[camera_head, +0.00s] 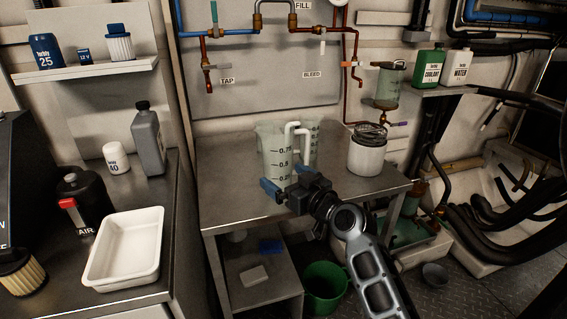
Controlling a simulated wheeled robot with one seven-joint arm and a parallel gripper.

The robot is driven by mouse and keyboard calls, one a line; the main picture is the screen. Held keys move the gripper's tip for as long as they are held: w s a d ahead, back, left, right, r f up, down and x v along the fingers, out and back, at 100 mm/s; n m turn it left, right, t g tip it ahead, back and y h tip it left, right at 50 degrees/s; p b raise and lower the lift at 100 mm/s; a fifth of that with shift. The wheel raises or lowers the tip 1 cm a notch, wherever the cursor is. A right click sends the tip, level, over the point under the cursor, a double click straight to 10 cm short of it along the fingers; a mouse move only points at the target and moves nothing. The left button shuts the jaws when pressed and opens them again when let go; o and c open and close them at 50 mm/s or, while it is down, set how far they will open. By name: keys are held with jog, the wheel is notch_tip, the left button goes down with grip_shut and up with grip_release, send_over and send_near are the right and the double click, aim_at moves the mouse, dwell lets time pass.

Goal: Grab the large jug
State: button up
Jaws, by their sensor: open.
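A translucent measuring jug (271,153) with dark volume marks stands upright on the metal table (225,193). A pale handle (290,142) shows at its right side. A second marked, translucent surface (313,135) shows just behind and to the right; I cannot tell whether it is a separate jug. My gripper (286,179) is open, its blue-tipped fingers in front of the jug's lower right part in the picture. It covers part of the jug's base. I see nothing held between the fingers, and I cannot tell whether they touch the jug.
A white canister (366,155) with coiled wire on top stands to the right on the table. Copper and blue pipes run along the wall behind. A white tray (123,247) sits on the left counter. A green bucket (325,284) is on the floor. The table's front left is clear.

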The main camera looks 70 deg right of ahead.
aim_at(288, 150)
jog(key=shift+h, duration=0.4)
jog(key=d+r, duration=0.1)
jog(key=d, duration=0.1)
jog(key=d+r, duration=0.2)
jog(key=d, duration=0.1)
jog(key=shift+d, duration=0.3)
jog(key=shift+w+d+r, duration=0.15)
jog(key=shift+w+d, duration=0.05)
jog(key=shift+d, duration=0.05)
jog(key=p+x, duration=0.2)
jog(key=x, duration=0.4)
jog(key=shift+w+d+f, duration=0.2)
jog(key=shift+w+d, duration=0.1)
jog(key=shift+w, duration=0.2)
jog(key=shift+c, duration=0.4)
jog(key=c, duration=0.6)
